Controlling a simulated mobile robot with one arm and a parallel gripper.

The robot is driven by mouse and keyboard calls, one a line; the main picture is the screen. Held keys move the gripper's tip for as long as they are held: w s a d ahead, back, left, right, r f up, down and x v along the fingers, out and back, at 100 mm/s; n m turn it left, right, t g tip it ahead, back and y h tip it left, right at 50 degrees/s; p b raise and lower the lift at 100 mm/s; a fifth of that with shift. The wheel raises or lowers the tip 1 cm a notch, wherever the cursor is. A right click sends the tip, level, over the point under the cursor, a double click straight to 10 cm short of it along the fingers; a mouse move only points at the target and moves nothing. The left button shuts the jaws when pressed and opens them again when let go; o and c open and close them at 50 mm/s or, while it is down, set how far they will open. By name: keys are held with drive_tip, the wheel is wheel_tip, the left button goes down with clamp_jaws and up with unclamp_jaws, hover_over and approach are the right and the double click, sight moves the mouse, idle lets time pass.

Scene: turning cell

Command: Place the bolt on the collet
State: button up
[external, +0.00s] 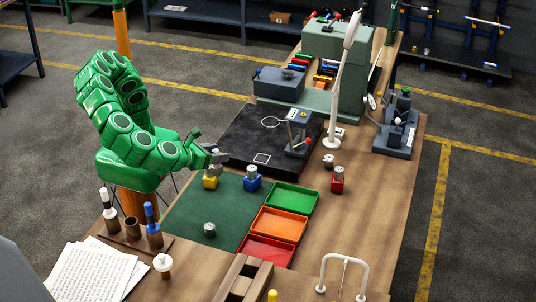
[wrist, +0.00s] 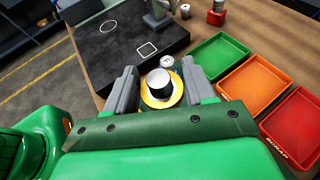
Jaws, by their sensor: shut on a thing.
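My gripper (external: 214,156) reaches down over the far edge of the green mat. In the wrist view its grey fingers (wrist: 157,85) are shut on a silver-topped yellow piece (wrist: 160,88). That piece shows in the external view as a yellow block (external: 210,183); I cannot tell whether it touches the mat. A blue block with a silver top (external: 252,181) stands just to its right. A silver cylinder (external: 209,230) stands on the mat nearer the front. A red block with a silver top (external: 337,182) stands on the wood. I cannot tell which is the bolt or collet.
Green (external: 292,198), orange (external: 279,224) and red (external: 267,250) trays line the mat's right side. A black plate (external: 245,135) with a small stand (external: 298,130) lies behind. Tool holders, papers and a white handle (external: 344,272) occupy the front. The table's right strip is mostly clear.

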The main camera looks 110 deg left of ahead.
drive_tip(key=w+a+r+m+t+h, duration=0.2)
drive_tip(key=w+a+m, duration=0.15)
drive_tip(key=w, duration=0.85)
drive_tip(key=w+a+r+m+t+h, duration=0.2)
drive_tip(key=w+a, duration=0.2)
drive_tip(key=w, duration=0.8)
drive_tip(key=w+a+f+m+t+h, duration=0.2)
drive_tip(key=w+a+m+h, duration=0.4)
drive_tip(key=w+a, duration=0.4)
drive_tip(key=a+h, duration=0.1)
drive_tip(key=a, duration=0.3)
drive_tip(key=shift+w+f+t+h, duration=0.3)
drive_tip(key=shift+f+t+h, duration=0.1)
drive_tip(key=shift+d+r+m, duration=0.1)
drive_tip(key=shift+m, duration=0.15)
